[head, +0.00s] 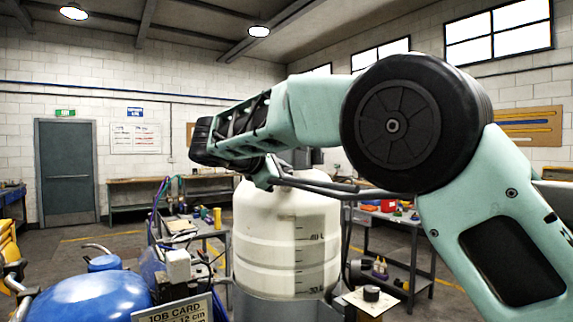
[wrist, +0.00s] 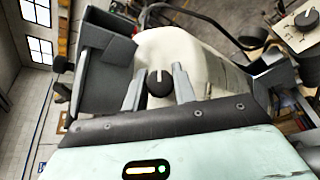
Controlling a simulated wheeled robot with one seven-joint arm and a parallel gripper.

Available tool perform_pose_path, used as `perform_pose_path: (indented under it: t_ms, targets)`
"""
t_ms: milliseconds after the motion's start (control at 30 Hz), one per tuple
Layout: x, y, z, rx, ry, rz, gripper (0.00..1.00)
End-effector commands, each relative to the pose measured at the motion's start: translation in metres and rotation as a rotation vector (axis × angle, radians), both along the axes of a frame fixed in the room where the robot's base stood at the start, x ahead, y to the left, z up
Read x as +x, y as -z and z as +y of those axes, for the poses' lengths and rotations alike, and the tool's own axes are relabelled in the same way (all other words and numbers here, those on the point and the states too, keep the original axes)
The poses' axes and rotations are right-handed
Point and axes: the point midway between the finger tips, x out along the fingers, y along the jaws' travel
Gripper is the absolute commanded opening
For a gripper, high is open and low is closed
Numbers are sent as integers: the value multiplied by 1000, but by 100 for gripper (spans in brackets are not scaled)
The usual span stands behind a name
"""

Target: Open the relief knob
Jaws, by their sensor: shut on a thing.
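A black round knob (wrist: 159,82) with a white line on its face sits between the two grey fingers of my gripper (wrist: 158,90) in the wrist view. The fingers are shut on its sides. The white line runs nearly straight up in that view. In the head view my gripper (head: 266,178) is at the top of the cream tank (head: 286,235), and the knob is hidden there behind my arm. The tank also fills the area behind the knob in the wrist view (wrist: 195,50).
A second black knob (head: 371,292) sits on a pale box right of the tank. A blue rounded tank (head: 85,300) and a job card (head: 175,312) are at front left. Workbenches stand behind. A dark hose curves near my gripper.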

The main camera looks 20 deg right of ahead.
Motion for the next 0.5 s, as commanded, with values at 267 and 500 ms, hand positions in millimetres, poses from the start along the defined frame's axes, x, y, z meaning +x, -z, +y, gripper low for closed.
perform_pose_path:
  t_ms: [267,500]
  targets:
    - [0,-2,0,108,103,-31,4]
    - [0,0,-1,151,142,-45,4]
